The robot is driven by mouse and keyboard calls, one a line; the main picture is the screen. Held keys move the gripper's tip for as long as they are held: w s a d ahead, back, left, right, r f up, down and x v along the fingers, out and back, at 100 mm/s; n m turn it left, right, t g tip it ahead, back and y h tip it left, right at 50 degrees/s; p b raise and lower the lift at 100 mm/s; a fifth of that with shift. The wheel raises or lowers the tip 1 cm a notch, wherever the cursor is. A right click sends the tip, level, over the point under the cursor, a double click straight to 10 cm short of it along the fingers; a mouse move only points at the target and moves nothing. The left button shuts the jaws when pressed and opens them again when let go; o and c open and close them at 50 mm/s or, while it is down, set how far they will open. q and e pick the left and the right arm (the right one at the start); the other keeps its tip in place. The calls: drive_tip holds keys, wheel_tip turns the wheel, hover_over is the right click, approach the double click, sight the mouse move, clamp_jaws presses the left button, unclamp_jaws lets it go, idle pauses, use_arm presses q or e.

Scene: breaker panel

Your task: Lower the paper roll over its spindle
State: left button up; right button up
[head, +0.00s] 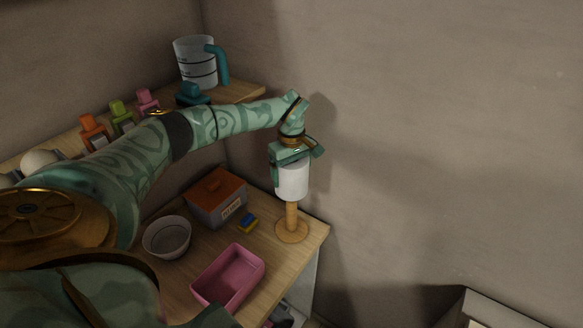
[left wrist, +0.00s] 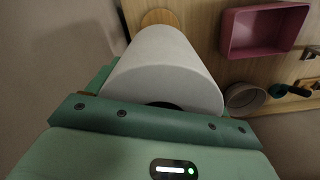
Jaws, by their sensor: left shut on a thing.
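The white paper roll (head: 292,181) is held upright in my left gripper (head: 291,156), which is shut on its upper part. The wooden spindle (head: 292,215) with its round base (head: 291,232) stands on the counter, directly below the roll in the head view. The spindle's top is hidden, and I cannot tell how far the roll is around it. In the left wrist view the roll (left wrist: 165,65) fills the middle, with part of the round base (left wrist: 160,17) beyond it. My right gripper is not in view.
On the counter (head: 182,277) are a pink tray (head: 213,298), a bowl (head: 167,238), a lidded box (head: 216,207) and a blue-and-yellow sponge (head: 248,223). A wall stands close behind the spindle.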

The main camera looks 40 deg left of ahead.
sight(291, 210)
use_arm(q)
drive_tip(key=shift+f+b, duration=0.65)
drive_tip(key=shift+f, duration=0.95)
drive_tip(key=shift+p, duration=0.75)
idle(0.3)
drive_tip(key=shift+f+b, duration=4.35)
drive_tip(key=shift+f, duration=2.05)
